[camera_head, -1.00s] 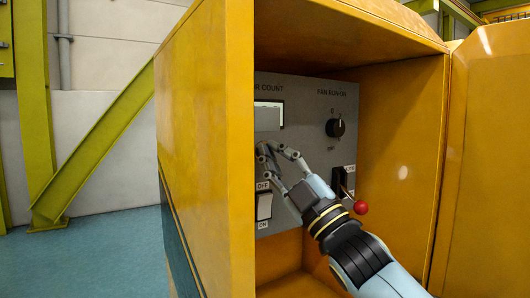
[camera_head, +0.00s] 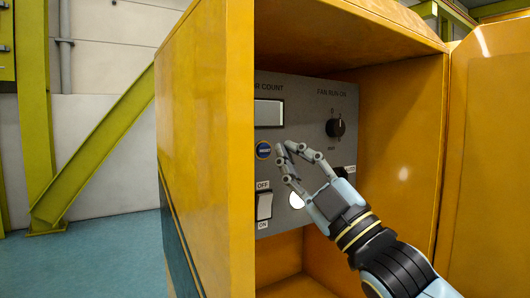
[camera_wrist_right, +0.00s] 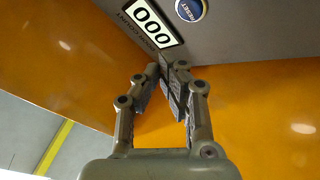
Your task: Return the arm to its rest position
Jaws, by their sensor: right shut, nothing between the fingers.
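My right gripper (camera_head: 285,155) comes in from the lower right in the head view, in front of a grey control panel (camera_head: 300,92) inside a yellow cabinet. Its fingers are shut and empty, just right of a round blue button (camera_head: 264,150) and apart from it in the picture. In the wrist view the fingertips (camera_wrist_right: 163,66) meet below the counter display (camera_wrist_right: 152,22), which reads 000. The blue button (camera_wrist_right: 190,9) shows at the top there. My left gripper is not in view.
Yellow cabinet walls (camera_head: 397,165) close in at left, right and above. My arm hides the panel's lower right.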

